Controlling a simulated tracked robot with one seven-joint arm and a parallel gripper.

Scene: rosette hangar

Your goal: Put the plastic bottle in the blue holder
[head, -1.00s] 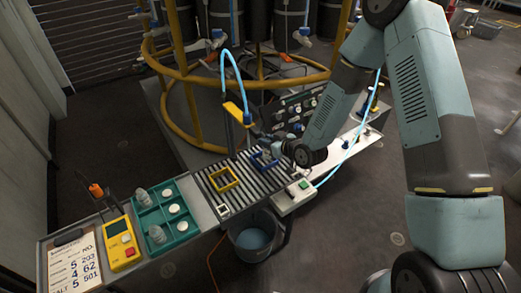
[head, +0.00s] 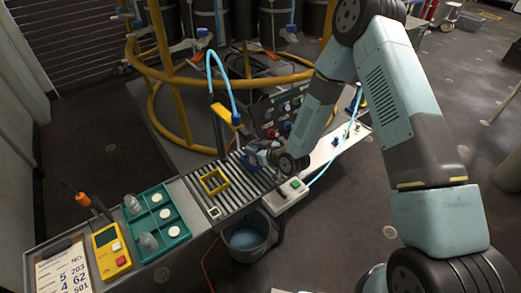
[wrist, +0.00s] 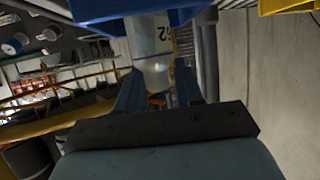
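The plastic bottle (wrist: 150,42) is clear and pale, with dark digits on its side, and lies between my gripper's fingers in the wrist view. My gripper (wrist: 158,77) appears closed on its narrowing end. The blue holder (wrist: 95,9) crosses the top of the wrist view, and the bottle's far end meets it there. I cannot tell how deep the bottle sits in it. In the head view my gripper (head: 262,154) is low over the slatted rack, at the blue holder (head: 250,163), and hides most of the holder and bottle.
A yellow square frame (head: 213,182) stands on the slatted rack (head: 232,200), left of the holder. A teal tray (head: 157,222) with bottles and white discs, and a yellow meter (head: 111,250), are farther left. A yellow post with a blue hose (head: 211,75) rises behind.

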